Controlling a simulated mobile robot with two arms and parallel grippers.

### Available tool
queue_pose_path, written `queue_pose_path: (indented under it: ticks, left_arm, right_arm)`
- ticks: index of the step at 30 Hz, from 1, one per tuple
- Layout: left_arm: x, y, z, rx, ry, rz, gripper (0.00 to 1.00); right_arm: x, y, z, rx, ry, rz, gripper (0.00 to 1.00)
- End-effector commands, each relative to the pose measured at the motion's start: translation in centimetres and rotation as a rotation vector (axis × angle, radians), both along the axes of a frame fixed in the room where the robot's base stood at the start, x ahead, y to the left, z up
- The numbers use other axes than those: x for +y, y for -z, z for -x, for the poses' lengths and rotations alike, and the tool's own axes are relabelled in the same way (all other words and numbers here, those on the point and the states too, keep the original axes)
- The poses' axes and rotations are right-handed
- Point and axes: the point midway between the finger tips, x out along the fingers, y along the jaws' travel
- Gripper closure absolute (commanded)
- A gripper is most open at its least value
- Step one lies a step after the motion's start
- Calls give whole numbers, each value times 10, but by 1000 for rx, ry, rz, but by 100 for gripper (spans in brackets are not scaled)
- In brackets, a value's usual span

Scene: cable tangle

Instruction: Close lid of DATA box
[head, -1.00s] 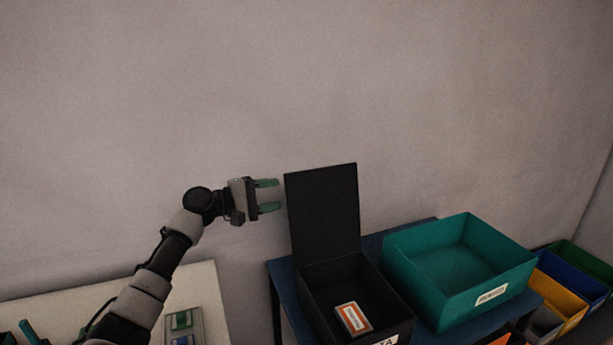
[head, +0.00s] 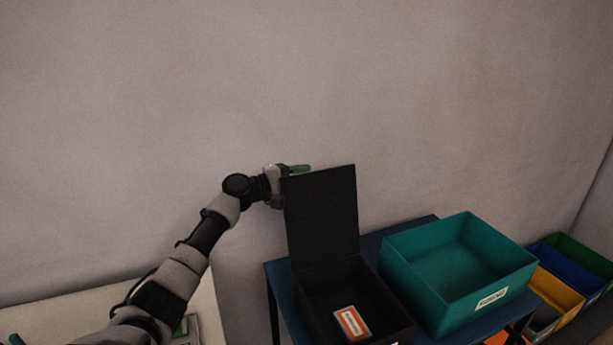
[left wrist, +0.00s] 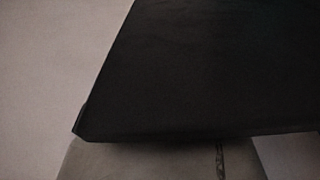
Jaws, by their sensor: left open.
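The black DATA box (head: 392,309) stands on the blue table with its black lid (head: 321,215) open and upright at the back. An orange and white item (head: 352,323) lies inside the box. My left gripper (head: 300,169) is at the upper left corner of the lid, partly hidden behind it; one green fingertip shows above the lid's top edge. I cannot tell whether it touches the lid. In the left wrist view the dark lid (left wrist: 200,70) fills most of the picture, close up. My right gripper is not in view.
A teal bin (head: 450,308) with a label stands right of the box on the blue table (head: 281,279). Several coloured bins, including a blue one (head: 572,268), sit at the far right. A pale table (head: 60,309) is at lower left. The wall is behind.

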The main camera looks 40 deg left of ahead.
Motion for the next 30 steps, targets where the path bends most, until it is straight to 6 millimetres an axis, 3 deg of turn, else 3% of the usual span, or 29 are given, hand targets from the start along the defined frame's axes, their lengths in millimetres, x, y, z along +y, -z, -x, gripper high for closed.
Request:
queue_pose_path:
  ticks: [12,22,30]
  left_arm:
    - [-5,0,-9,-1,0,-2,51]
    - [-5,0,-9,0,1,-2,100]
    - [-6,-1,-8,-3,1,-7,100]
  right_arm:
    - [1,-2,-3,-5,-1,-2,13]
    - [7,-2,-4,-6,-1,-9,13]
    - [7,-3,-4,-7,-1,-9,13]
